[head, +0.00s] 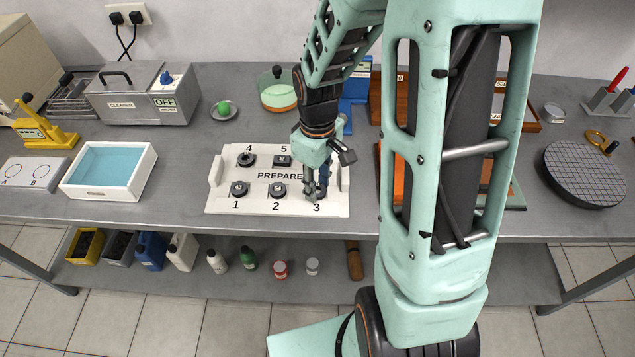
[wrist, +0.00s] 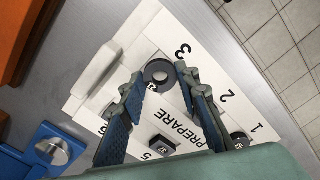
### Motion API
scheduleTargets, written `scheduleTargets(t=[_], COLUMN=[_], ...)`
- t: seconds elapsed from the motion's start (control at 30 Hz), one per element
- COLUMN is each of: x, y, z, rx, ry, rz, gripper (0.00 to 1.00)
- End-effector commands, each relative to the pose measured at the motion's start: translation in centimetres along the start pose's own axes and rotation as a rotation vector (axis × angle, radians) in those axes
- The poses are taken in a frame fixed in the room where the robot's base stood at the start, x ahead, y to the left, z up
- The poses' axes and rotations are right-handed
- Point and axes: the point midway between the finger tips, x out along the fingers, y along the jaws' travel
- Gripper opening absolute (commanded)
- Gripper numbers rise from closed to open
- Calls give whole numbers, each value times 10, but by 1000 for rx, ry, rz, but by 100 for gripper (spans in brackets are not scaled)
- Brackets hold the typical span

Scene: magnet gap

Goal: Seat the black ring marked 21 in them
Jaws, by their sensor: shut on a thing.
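My gripper (head: 317,190) points down over place 3 of the white PREPARE tray (head: 223,165). In the wrist view my gripper (wrist: 164,80) has its two blue-padded fingers on either side of a dark ring (wrist: 158,70), shut on it. I cannot read a mark on this ring, nor tell whether it touches the tray. Other black pieces with small labels sit at place 1 (head: 239,189), place 2 (head: 278,191), place 4 (head: 246,159) and place 5 (head: 282,160). My arm hides the tray's right part in the head view.
A blue-filled basin (head: 146,162), a plate marked A and B (head: 31,173) and a cleaner box (head: 128,98) stand to the left. A blue fixture (head: 358,84) and orange trays are partly behind my arm. A round gridded plate (head: 583,172) is at right.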

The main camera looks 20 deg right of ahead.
Motion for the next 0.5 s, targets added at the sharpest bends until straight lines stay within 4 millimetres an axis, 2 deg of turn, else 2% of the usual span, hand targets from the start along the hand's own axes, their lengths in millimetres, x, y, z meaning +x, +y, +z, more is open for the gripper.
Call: scheduleTargets(t=[0.13, 0.17, 0.3, 0.5], x=[2, 1, 1, 1], y=[0, 0, 0, 0], z=[0, 0, 0, 0], rx=[0, 0, 0, 0], ry=[0, 0, 0, 0], rz=[0, 0, 0, 0], gripper=[8, 33, 48, 50])
